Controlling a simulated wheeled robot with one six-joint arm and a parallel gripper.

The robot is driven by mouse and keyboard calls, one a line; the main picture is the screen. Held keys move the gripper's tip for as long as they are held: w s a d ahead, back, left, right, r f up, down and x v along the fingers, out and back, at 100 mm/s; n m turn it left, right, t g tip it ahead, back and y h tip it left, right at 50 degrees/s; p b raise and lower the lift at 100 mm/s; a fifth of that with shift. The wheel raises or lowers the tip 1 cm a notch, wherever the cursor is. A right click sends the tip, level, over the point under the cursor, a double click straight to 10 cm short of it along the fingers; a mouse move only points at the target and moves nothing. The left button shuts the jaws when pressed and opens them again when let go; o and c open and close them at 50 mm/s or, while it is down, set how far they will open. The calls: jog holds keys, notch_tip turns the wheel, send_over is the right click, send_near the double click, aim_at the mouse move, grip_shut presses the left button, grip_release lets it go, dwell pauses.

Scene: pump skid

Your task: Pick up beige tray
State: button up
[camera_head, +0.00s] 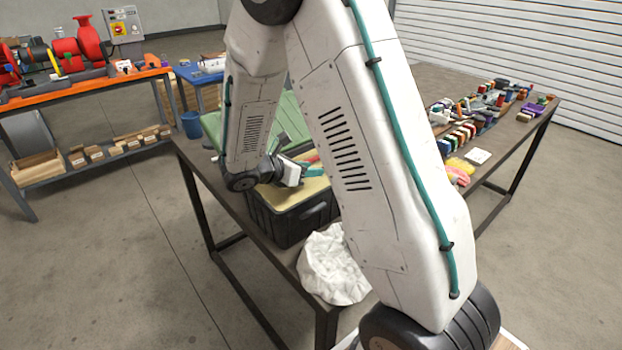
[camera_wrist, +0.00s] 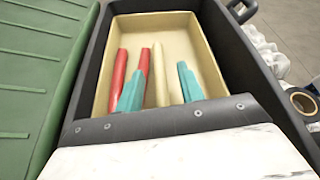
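The beige tray (camera_wrist: 205,35) sits inside a black open-topped box in the wrist view. Its yellowish rim also shows in the head view (camera_head: 312,186), partly behind my arm. Red handles (camera_wrist: 121,72) lie in the tray's left half. A narrow beige bar (camera_wrist: 162,62) stands out along its middle. My gripper (camera_wrist: 159,82) is over the tray, its two teal fingers apart, one on each side of the bar. I see no contact with the bar. The gripper also shows in the head view (camera_head: 308,168).
The black box (camera_head: 291,226) stands on a dark table. A green case (camera_wrist: 38,70) is close on its left in the wrist view. Many small items fill the table's far end.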

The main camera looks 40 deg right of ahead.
aim_at(310, 184)
grip_shut()
jog(key=shift+r, duration=0.1)
notch_tip(310, 184, up, 9)
jog(key=shift+r, duration=0.2)
jog(key=shift+s+f+n, duration=0.15)
jog(key=shift+s+f, duration=0.05)
jog(key=shift+f, duration=0.3)
jog(key=shift+s+f+n, duration=0.15)
jog(key=shift+s+f, duration=0.05)
jog(key=shift+f, duration=0.25)
